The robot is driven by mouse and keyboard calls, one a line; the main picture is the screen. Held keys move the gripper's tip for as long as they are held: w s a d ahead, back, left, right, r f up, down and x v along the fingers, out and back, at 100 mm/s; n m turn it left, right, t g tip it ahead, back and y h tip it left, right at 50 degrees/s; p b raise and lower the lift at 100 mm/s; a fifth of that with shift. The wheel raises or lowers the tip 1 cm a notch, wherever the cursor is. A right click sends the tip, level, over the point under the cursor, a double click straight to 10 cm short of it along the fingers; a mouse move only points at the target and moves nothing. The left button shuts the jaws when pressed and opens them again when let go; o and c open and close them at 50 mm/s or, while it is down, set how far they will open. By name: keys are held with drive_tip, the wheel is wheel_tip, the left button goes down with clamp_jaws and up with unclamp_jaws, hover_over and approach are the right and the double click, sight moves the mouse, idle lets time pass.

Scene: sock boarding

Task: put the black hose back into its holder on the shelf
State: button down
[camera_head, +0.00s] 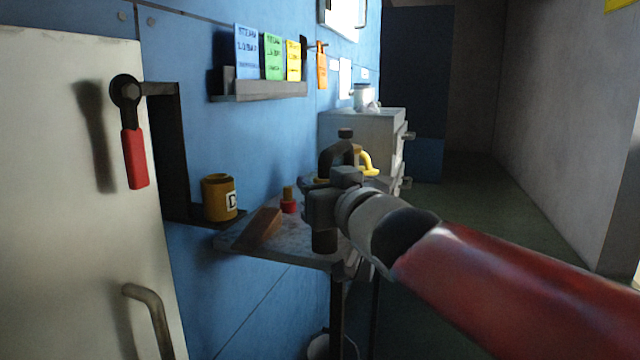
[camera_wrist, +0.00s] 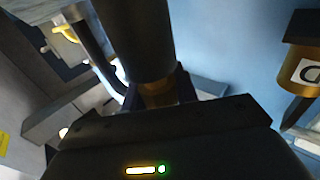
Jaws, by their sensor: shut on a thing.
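My gripper (camera_head: 322,208) is shut on a black, thick cylindrical piece, which I take to be the black hose (camera_head: 324,241). Its lower end shows below the jaws in the head view, above the grey table. In the wrist view the hose (camera_wrist: 137,38) fills the upper middle, with a brownish band near the jaws. A yellow cup-like holder (camera_head: 218,198) marked "D" stands on a small dark shelf (camera_head: 190,214) on the blue wall, left of and apart from my gripper. The holder also shows at the right of the wrist view (camera_wrist: 296,82). Its inside is hidden.
A brown wedge-shaped block (camera_head: 260,229) and a small red-and-yellow piece (camera_head: 288,203) are on the grey table (camera_head: 290,252). A dark clamp-like thing and a yellow handle (camera_head: 368,165) are behind my gripper. A white door with a red lever (camera_head: 134,158) stands at left.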

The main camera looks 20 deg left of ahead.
drive_tip(key=shift+f+b, duration=0.5)
drive_tip(key=shift+f, duration=0.15)
drive_tip(key=c, duration=1)
unclamp_jaws()
drive_tip(key=v, duration=0.7)
drive_tip(key=shift+s+d, duration=0.25)
drive_tip(key=shift+d, duration=0.05)
